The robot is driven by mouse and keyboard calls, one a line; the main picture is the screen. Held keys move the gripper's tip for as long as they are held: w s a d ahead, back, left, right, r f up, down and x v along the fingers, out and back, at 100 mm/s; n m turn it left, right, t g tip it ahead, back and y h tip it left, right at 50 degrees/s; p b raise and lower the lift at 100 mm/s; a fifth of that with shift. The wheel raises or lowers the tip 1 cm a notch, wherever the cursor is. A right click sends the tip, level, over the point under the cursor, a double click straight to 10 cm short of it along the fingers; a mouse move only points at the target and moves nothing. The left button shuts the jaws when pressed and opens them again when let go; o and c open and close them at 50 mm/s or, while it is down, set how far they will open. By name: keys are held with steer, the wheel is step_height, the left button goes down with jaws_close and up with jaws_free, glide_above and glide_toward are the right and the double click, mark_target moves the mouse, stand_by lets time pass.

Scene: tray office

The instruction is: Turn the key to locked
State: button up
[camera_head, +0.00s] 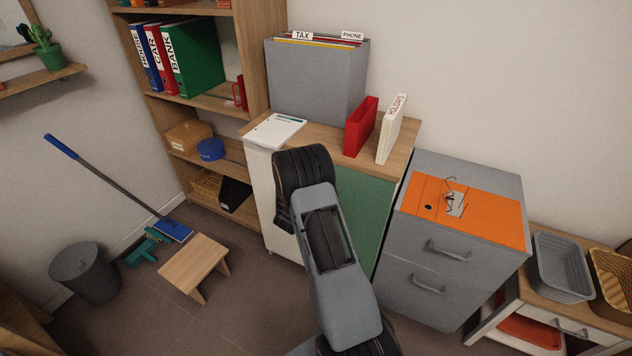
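I see no key in this view, and no lock can be made out. A low cabinet (258,190) with a wooden top stands in the middle, with a white side and a green front. A grey two-drawer unit (405,250) stands to its right, both drawers shut. My arm reaches up from the bottom edge and bends in front of the low cabinet, covering part of its front. My gripper does not show.
A grey file box (315,85), a red binder (361,126) and a white binder (391,129) stand on the cabinet. An orange folder (495,218) with glasses lies on the drawer unit. A wooden stool (195,264), a bin (86,273) and a broom (110,187) are at left.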

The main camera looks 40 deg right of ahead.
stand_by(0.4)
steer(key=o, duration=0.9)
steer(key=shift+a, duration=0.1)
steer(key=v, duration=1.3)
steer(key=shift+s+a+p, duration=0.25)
steer(key=shift+p, duration=0.05)
